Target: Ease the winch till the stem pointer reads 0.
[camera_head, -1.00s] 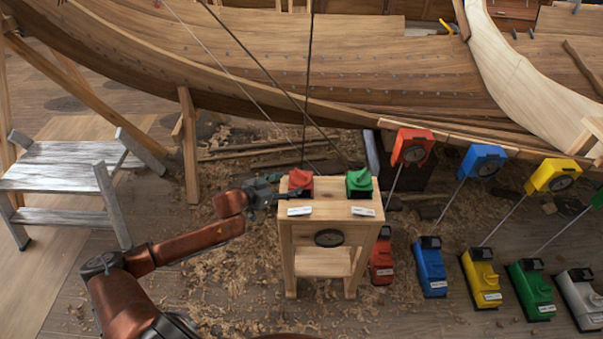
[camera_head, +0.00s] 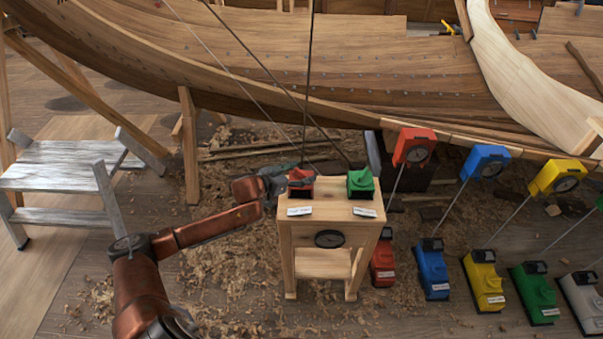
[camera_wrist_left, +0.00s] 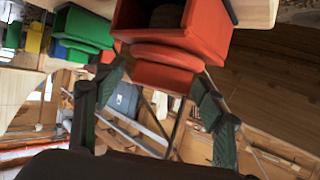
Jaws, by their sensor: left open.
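A red winch (camera_head: 302,182) and a green winch (camera_head: 361,183) stand side by side on a small wooden stand (camera_head: 330,207). My left gripper (camera_head: 287,182) is at the red winch, reaching in from its left. In the left wrist view, the open fingers (camera_wrist_left: 158,88) lie on either side of the red winch's stepped knob (camera_wrist_left: 163,66); I cannot tell if they touch it. The green winch (camera_wrist_left: 82,35) is beyond, at upper left. A round dark dial (camera_head: 329,239) is on the stand's front; its reading is too small to make out. My right gripper is out of view.
Two white labels lie before the winches, unreadable. Right of the stand are several coloured floor boxes, such as the blue one (camera_head: 432,268), with gauges on rods above. The plank hull (camera_head: 330,60) and ropes are behind. A grey step stool (camera_head: 70,165) stands left.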

